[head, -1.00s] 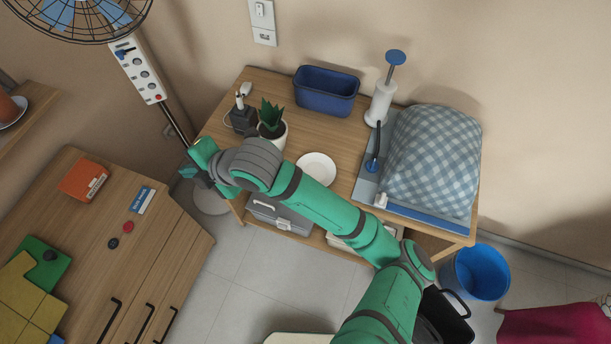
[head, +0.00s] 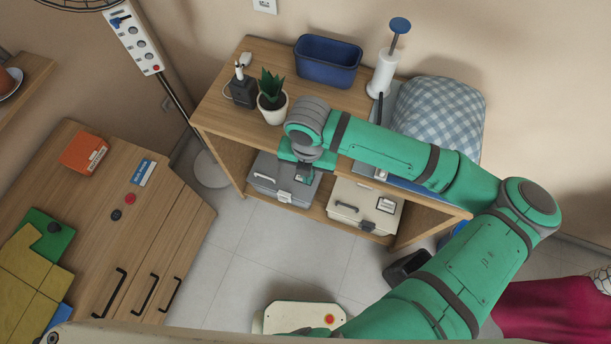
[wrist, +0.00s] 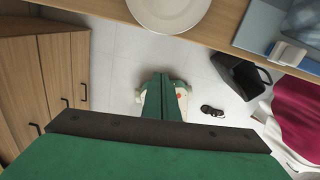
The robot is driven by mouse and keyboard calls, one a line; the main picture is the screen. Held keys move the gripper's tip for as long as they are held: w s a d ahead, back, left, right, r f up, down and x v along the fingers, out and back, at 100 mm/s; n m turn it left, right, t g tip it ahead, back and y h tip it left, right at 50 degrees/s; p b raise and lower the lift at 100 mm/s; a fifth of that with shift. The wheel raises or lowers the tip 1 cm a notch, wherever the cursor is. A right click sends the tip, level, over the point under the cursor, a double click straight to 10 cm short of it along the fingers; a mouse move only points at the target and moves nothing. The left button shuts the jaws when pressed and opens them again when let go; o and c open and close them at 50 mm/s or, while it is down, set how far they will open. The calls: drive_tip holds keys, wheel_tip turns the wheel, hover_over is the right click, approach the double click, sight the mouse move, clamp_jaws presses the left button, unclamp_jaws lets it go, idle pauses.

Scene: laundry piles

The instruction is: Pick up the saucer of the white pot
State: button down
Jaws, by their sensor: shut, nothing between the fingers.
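The white saucer (wrist: 168,10) lies on the wooden table, close to its front edge, and is cut off by the top of the wrist view. In the head view my arm hides it. The white pot (head: 272,113) with a spiky green plant stands upright on the table, left of my arm. My gripper (head: 303,176) is over the front edge of the table, near the saucer. In the wrist view its green fingers (wrist: 163,80) are together with nothing between them, below the saucer in the picture and apart from it.
A blue bin (head: 327,64), a black charger (head: 242,92) and a paper-roll holder (head: 383,75) stand on the table. A checkered cushion (head: 440,105) lies at the right. Grey and cream boxes (head: 362,207) sit on the lower shelf. Floor in front is partly clear.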

drive_tip(key=w, duration=0.2)
drive_tip(key=w+d, duration=0.1)
drive_tip(key=w, duration=0.2)
drive_tip(key=w+f, duration=0.1)
drive_tip(key=w, duration=0.2)
drive_tip(key=shift+w+d, duration=0.15)
drive_tip(key=shift+d, duration=0.15)
drive_tip(key=shift+f, duration=0.3)
